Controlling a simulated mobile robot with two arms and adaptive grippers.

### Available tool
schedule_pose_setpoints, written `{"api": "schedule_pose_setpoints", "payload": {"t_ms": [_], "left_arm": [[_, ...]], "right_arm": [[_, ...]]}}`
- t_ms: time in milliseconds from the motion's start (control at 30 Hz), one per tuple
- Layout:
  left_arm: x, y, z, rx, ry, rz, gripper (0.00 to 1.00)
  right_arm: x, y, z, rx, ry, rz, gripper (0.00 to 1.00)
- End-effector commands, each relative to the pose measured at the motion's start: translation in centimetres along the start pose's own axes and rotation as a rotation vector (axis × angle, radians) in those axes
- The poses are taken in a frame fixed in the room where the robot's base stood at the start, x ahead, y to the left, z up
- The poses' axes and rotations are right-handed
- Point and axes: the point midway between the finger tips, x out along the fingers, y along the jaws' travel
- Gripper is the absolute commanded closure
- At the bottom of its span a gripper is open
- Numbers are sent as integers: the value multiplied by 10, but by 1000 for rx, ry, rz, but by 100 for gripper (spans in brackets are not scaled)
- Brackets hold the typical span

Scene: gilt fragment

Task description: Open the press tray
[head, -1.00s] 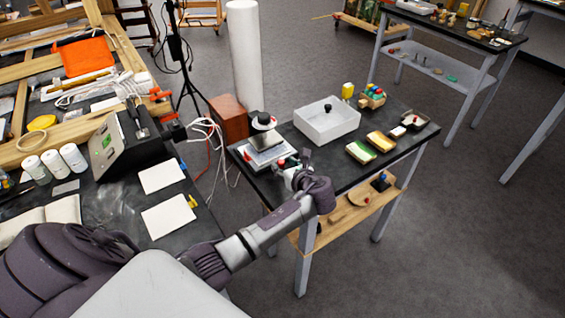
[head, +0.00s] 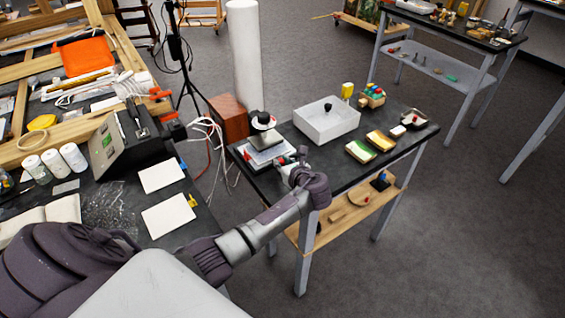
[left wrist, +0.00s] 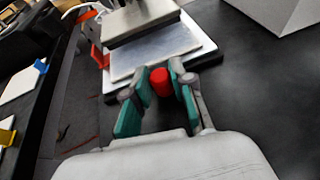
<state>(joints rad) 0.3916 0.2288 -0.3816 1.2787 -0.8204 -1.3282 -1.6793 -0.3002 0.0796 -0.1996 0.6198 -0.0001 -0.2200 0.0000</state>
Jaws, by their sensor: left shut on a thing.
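The small press (head: 264,138) stands on the near left corner of the dark table. Its pale flat tray (left wrist: 155,58) lies under a metal plate (left wrist: 138,22), with its near part showing. A red knob (left wrist: 160,82) is at the tray's near edge. My left gripper (left wrist: 161,80) is shut on the red knob, one teal finger on each side. In the head view my left gripper (head: 288,163) is at the front of the press, its fingers partly hidden by my own wrist. My right gripper is in neither view.
Yellow-topped blocks (head: 361,151) lie farther right. The dark table top (head: 335,165) is clear between the press and these blocks.

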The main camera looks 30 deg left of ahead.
Motion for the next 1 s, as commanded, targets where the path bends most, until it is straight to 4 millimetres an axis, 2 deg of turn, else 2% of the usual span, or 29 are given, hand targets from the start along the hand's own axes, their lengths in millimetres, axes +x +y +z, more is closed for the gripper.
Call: {"api": "schedule_pose_setpoints", "payload": {"t_ms": [167,400,533,667,933,967,1000], "left_arm": [[-7,-1,-1,2,3,-1,100],[-58,-10,-20,4,6,0,100],[-79,-13,-31,4,5,1,100],[-86,-14,-35,1,1,2,100],[-85,-15,-36,-1,0,1,100],[-85,-14,-36,-1,0,2,71],[-85,-14,-36,-1,0,1,65]], "right_arm": [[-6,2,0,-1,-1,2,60],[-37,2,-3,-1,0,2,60],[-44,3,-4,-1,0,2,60],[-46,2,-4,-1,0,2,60],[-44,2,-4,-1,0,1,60],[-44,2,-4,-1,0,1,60],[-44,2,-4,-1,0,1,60]]}}
